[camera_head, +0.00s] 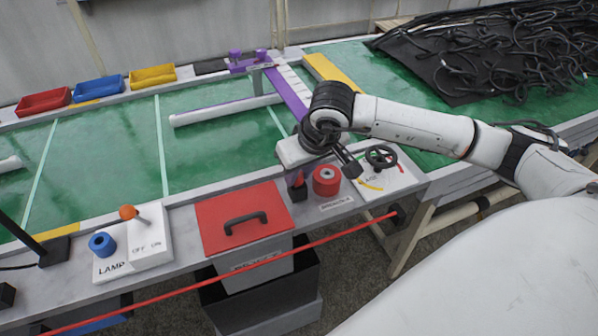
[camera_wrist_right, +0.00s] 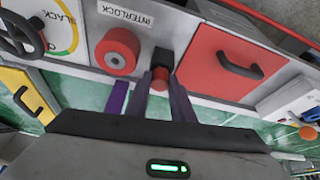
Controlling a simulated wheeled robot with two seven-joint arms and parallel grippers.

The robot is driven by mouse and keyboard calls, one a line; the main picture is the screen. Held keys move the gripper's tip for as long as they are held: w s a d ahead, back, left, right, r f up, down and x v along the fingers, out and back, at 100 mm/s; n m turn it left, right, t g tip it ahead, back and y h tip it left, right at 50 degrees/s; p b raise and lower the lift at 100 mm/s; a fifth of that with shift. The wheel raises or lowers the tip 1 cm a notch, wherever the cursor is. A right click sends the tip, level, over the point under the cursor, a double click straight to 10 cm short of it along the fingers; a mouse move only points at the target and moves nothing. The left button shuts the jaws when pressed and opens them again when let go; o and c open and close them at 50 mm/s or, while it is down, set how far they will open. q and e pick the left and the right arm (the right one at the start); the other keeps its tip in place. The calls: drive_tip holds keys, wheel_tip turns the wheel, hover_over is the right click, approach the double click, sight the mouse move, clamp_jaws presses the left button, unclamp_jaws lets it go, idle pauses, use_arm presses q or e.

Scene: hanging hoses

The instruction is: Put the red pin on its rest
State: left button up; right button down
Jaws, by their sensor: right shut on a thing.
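The red pin (camera_head: 297,179) shows at the black block (camera_head: 299,194), between the red lid and the red round socket (camera_head: 326,180) by the INTERLOCK label. In the right wrist view, my right gripper (camera_wrist_right: 164,84) is shut on the red pin (camera_wrist_right: 160,77), whose red part shows between the fingers. The black block (camera_wrist_right: 163,57) is just beyond the fingertips. I cannot tell whether the pin is seated in it or only touches it. In the head view the fingers are mostly hidden by the wrist. My left gripper is not in view.
A red lid with a black handle (camera_head: 240,218) lies to the left of the block. A black handwheel (camera_head: 381,157) stands to the right. A red bar (camera_head: 220,268) runs along the front. A lamp switch (camera_head: 146,236) is further left.

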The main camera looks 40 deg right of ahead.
drive_tip(key=shift+f, duration=0.3)
drive_tip(key=c, duration=1.5)
unclamp_jaws()
drive_tip(key=shift+r, duration=0.15)
drive_tip(key=shift+c, duration=0.2)
drive_tip(key=shift+r+p, duration=0.45)
drive_tip(key=shift+r, duration=0.15)
drive_tip(key=v, duration=1.1)
drive_tip(key=shift+s+r, duration=0.15)
drive_tip(key=shift+r, duration=0.05)
